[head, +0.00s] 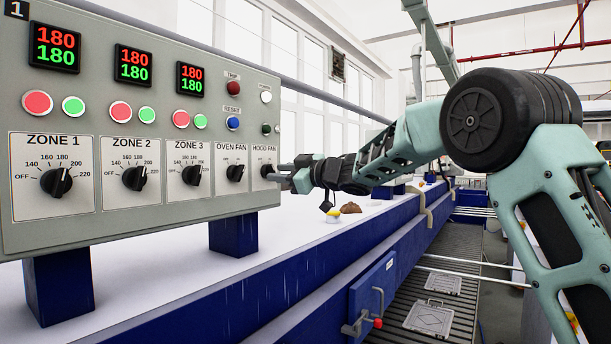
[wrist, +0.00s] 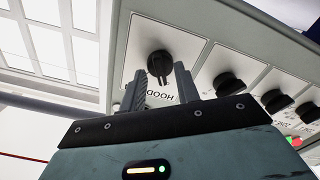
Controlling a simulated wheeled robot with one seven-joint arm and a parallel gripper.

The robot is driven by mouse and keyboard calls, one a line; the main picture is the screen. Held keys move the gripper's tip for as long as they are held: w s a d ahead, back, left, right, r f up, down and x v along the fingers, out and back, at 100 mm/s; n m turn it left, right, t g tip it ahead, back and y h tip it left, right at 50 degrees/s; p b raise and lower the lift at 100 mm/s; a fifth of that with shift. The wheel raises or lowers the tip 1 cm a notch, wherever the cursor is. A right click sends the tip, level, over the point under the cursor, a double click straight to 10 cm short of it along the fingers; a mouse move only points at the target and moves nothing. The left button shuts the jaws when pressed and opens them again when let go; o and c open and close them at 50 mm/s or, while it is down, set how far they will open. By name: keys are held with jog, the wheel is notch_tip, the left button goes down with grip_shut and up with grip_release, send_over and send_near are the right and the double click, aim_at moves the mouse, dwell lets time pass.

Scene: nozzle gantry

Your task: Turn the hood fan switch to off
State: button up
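The hood fan switch (head: 267,170) is a black knob on a white plate labelled HOOD FAN, at the right end of the grey control panel. My gripper (head: 283,173) reaches it from the right and partly covers its plate. In the wrist view, the black knob (wrist: 159,64) sits ahead of my gripper (wrist: 160,72). The two grey fingers are apart, one on each side of the knob's line, with a visible gap to it. Nothing is held. The knob's setting marks are too small or hidden to read.
The oven fan knob (head: 236,173) is close by on the left, with the zone knobs further left. A red TRIP button (head: 233,88) and blue RESET button (head: 233,123) are above. The white-topped blue bench (head: 200,282) runs below the panel.

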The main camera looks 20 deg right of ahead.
jog(key=b+v, duration=0.5)
jog(key=v, duration=1.1)
jog(key=shift+s+d, duration=0.25)
jog(key=shift+s, duration=0.1)
jog(key=s+a+f+m+g+h, duration=0.2)
jog(key=s+a+f+m+h, duration=0.15)
jog(key=a+f, duration=0.5)
jog(key=s+a+f+m+g+h, duration=0.1)
jog(key=s+a+f+m+h, duration=0.4)
jog(key=f, duration=0.7)
jog(key=s+a+f+n+g, duration=0.1)
jog(key=s+f+g, duration=0.3)
jog(key=s, duration=0.6)
jog(key=s+a+f+n+g+h, duration=0.1)
jog(key=s+f+g, duration=0.2)
jog(key=s+f, duration=0.4)
jog(key=s+a+f+n+g+b, duration=0.1)
jog(key=s+f+g, duration=0.3)
jog(key=s, duration=0.9)
notch_tip(320, 180, down, 3)
jog(key=shift+a+r+g, duration=0.2)
jog(key=shift+a+g, duration=0.1)
jog(key=shift+a, duration=0.05)
jog(key=shift+s+a+h, duration=0.1)
jog(key=shift+s+h, duration=0.05)
jog(key=shift+h, duration=0.1)
